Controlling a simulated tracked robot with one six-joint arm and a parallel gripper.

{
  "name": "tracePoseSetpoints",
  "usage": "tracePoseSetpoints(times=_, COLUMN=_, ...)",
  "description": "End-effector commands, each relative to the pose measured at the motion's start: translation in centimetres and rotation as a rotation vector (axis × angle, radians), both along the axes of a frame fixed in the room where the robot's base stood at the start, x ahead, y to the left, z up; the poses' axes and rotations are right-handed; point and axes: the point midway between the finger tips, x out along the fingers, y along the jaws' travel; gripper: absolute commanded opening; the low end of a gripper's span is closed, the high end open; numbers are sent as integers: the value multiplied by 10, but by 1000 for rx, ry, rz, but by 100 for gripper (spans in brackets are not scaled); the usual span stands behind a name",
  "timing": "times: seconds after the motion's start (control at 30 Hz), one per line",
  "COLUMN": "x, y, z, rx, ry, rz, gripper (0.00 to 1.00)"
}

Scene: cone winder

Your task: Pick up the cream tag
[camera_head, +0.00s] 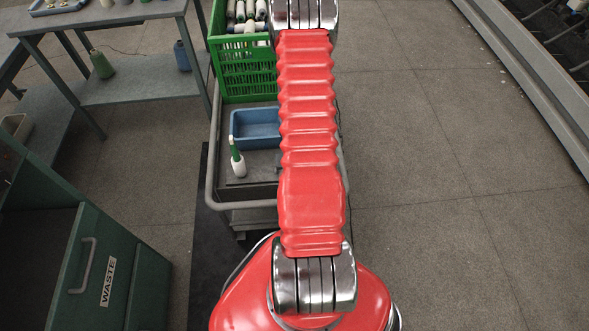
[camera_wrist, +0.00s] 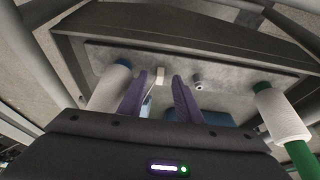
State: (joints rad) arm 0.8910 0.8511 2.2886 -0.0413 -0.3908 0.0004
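My gripper (camera_wrist: 162,92) shows in the wrist view with its two purple fingers spread apart, and nothing is gripped between them. A small cream piece, which looks like the cream tag (camera_wrist: 160,74), lies on the grey surface just beyond the gap between the fingertips. A thin pale strip runs from it toward the gripper. It is too small to make out in detail. In the head view my red arm hides my gripper, and I cannot see the tag there.
A small grey knob (camera_wrist: 198,83) is right of the fingers. White cones flank my gripper: one blue-topped (camera_wrist: 112,88), one on green (camera_wrist: 282,114). On the cart are a blue tray (camera_head: 234,126), a green crate (camera_head: 245,72) and a green-and-white cone (camera_head: 238,164). A waste bin (camera_head: 118,255) stands left.

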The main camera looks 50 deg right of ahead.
Motion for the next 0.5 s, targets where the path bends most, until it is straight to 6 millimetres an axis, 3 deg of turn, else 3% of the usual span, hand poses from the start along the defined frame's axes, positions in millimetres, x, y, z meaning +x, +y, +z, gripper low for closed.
tracePoseSetpoints(times=0.5, x=2, y=-3, z=-9, rx=0, ry=0, rz=0, gripper=31)
